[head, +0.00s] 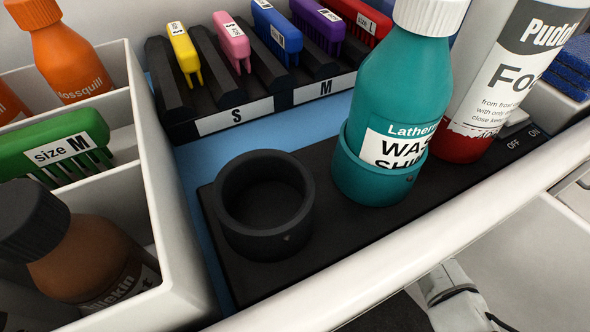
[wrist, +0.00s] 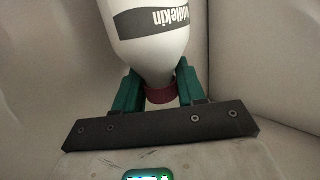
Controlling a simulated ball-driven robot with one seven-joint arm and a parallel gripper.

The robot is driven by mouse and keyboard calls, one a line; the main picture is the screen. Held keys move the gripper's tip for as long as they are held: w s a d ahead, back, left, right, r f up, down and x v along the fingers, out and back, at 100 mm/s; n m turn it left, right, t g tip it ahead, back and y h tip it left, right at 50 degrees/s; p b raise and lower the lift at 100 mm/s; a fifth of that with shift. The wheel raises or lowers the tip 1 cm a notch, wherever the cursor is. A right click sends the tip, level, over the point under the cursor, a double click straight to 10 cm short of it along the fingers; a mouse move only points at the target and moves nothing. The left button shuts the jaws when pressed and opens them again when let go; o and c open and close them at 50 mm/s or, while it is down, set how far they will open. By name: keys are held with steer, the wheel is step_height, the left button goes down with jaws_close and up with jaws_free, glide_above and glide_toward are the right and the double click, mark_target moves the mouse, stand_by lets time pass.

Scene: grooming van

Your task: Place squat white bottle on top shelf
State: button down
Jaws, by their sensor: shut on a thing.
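My gripper (wrist: 158,92) shows in the wrist view, its green fingers on either side of the red cap end of a white bottle (wrist: 160,45). It is shut on this bottle. The bottle has a dark grey band with partly readable lettering, upside down in this view. Its far end is cut off by the top edge, so its full height is hidden. The head view shows neither my gripper nor the held bottle. I cannot tell which surface is the top shelf.
In the head view, an empty black ring holder (head: 264,245) stands beside a teal bottle (head: 399,95) in its teal ring. A white bottle with a red base (head: 500,75) stands right of it. Brushes (head: 236,48) line the back; a white divided bin (head: 165,215) is left. A white rim (head: 400,245) runs in front.

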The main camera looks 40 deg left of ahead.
step_height(320, 180, down, 4)
steer(key=shift+f+b, duration=0.15)
steer(key=shift+b, duration=1)
steer(key=shift+f, duration=0.15)
steer(key=c, duration=0.7)
jaws_free()
steer(key=shift+o, duration=0.2)
steer(key=shift+w+d+r, duration=0.15)
steer(key=shift+d+r, duration=0.15)
steer(key=f+p+v, duration=0.1)
steer(key=p+v, duration=0.2)
steer(key=v, duration=0.3)
steer(key=shift+d+r, duration=0.4)
steer(key=shift+r, duration=0.05)
steer(key=shift+w, duration=0.15)
